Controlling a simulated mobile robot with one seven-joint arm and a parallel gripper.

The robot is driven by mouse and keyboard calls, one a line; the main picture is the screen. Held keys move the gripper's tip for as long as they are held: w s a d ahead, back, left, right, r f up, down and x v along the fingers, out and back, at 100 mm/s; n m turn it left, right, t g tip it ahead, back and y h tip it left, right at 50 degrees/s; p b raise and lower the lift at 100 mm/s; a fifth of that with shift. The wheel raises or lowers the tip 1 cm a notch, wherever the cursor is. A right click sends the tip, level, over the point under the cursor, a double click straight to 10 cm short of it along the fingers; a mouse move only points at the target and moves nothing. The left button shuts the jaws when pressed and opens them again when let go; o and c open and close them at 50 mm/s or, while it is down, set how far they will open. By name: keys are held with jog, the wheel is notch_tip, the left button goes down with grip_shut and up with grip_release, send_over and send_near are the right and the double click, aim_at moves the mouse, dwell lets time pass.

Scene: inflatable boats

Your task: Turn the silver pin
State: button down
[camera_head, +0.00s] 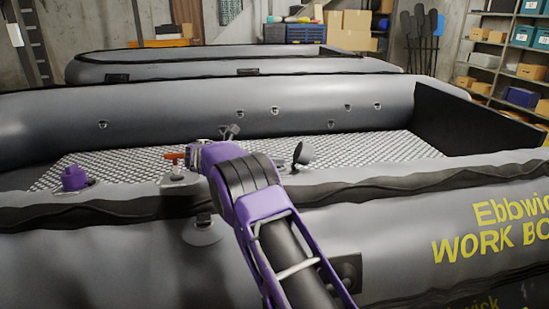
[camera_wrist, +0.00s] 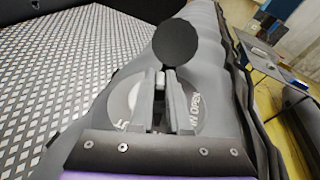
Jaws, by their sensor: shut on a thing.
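In the wrist view, the silver pin (camera_wrist: 161,84) is a small light piece at the middle of a round grey valve plate (camera_wrist: 122,103) with white lettering. It shows only in part between my fingers. My gripper (camera_wrist: 163,77) is over the plate, its two dark fingers shut on the pin. A round black cap (camera_wrist: 178,43) stands tilted up just beyond the fingertips. The pin and my fingertips are hidden there behind my arm.
A red T-handle (camera_head: 174,158) and a purple fitting (camera_head: 75,178) stand on the near tube, left of my arm. The boat's checkered floor (camera_head: 350,146) is clear. Another grey boat (camera_head: 230,66) lies behind. Shelves (camera_head: 503,55) stand at the right.

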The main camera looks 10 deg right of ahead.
jog(key=shift+w+m+g+h, duration=0.1)
jog(key=shift+m+g+h, duration=0.3)
jog(key=shift+m+g, duration=0.7)
jog(key=c, duration=0.9)
grip_release()
